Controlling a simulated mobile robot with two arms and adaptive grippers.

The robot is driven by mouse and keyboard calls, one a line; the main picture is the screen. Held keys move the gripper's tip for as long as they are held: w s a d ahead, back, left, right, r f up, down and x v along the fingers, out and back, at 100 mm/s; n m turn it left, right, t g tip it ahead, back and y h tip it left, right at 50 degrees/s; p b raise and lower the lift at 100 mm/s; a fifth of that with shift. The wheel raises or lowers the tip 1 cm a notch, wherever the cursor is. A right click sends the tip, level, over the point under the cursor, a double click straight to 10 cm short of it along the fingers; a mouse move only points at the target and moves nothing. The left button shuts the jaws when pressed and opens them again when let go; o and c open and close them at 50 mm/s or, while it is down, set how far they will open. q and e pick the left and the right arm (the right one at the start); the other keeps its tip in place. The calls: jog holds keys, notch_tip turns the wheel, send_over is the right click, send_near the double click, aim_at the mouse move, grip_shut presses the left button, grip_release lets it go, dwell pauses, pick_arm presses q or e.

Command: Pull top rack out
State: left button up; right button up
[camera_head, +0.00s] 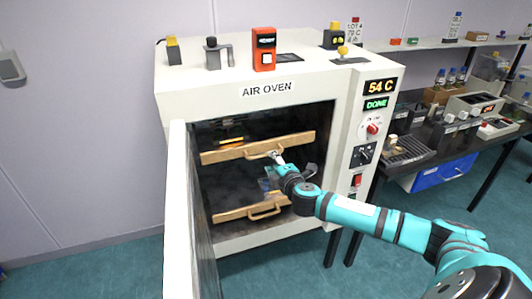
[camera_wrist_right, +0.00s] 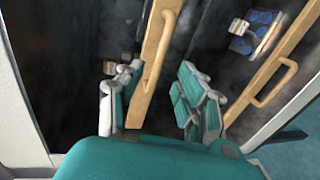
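The top rack (camera_head: 235,153) has a light wooden front with a handle (camera_head: 264,153) at its middle, and it sits inside the open oven (camera_head: 265,90). My right gripper (camera_head: 277,156) is at this handle. In the right wrist view, turned sideways, the two fingers of the right gripper (camera_wrist_right: 158,95) are spread apart, one on each side of the top rack's wooden front (camera_wrist_right: 158,50). Whether they touch it I cannot tell. The bottom rack (camera_head: 232,214) has a similar front and handle, which also show in the right wrist view (camera_wrist_right: 265,85). My left gripper is not in view.
The oven door (camera_head: 177,200) stands open at the left. Blue-topped items (camera_wrist_right: 252,30) show behind the bottom rack's front. The control panel (camera_head: 368,130) reads 54 C and DONE. A bench (camera_head: 440,140) with equipment stands at the right. The floor in front is clear.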

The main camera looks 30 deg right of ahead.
aim_at(266, 155)
jog(key=x, duration=0.6)
jog(key=shift+w, duration=0.4)
jog(key=shift+f, duration=0.1)
grip_shut()
